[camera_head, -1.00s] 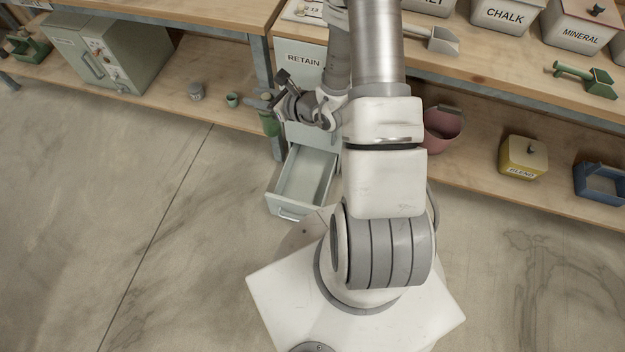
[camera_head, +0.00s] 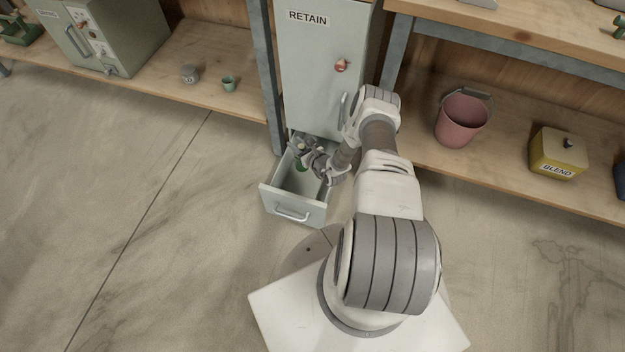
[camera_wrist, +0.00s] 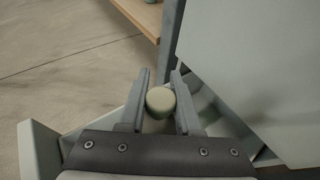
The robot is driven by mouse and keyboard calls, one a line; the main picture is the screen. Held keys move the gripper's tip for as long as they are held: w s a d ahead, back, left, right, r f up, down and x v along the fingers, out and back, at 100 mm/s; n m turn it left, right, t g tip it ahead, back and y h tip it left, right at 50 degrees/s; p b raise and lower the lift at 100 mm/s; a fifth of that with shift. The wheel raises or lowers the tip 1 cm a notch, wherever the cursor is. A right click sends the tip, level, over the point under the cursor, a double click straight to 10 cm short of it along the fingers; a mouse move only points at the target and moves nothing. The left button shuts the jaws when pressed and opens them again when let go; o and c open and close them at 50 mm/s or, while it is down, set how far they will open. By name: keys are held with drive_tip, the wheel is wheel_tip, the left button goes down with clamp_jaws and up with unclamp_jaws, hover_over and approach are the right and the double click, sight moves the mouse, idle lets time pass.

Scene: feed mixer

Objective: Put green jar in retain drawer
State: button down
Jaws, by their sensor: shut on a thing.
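The green jar (camera_head: 300,166) shows only as a small green patch beside my gripper (camera_head: 304,152) in the head view. In the wrist view, the jar's pale round lid (camera_wrist: 160,100) sits between the two fingers of my gripper (camera_wrist: 160,88), which is shut on it. The open retain drawer (camera_head: 292,213) sticks out at the bottom of the grey cabinet labelled RETAIN (camera_head: 318,60). The gripper and jar are over or inside the drawer's opening, towards its back. My gripper hides most of the jar, and I cannot tell whether the jar touches the drawer floor.
The cabinet's front stands close behind and right of my gripper. A shelf at left holds a small grey pot (camera_head: 189,74) and a green cup (camera_head: 229,83). A pink bucket (camera_head: 462,119) and yellow BLEND box (camera_head: 558,154) stand on the right shelf. The floor left of the drawer is clear.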

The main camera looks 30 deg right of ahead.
wheel_tip(320, 180, down, 12)
drive_tip(key=b, duration=0.5)
drive_tip(key=shift+d+b, duration=0.2)
drive_tip(key=shift+b, duration=0.1)
drive_tip(key=shift+s+f, duration=0.1)
drive_tip(key=shift+f, duration=0.55)
drive_tip(key=c, duration=0.6)
unclamp_jaws()
drive_tip(key=shift+r, duration=0.1)
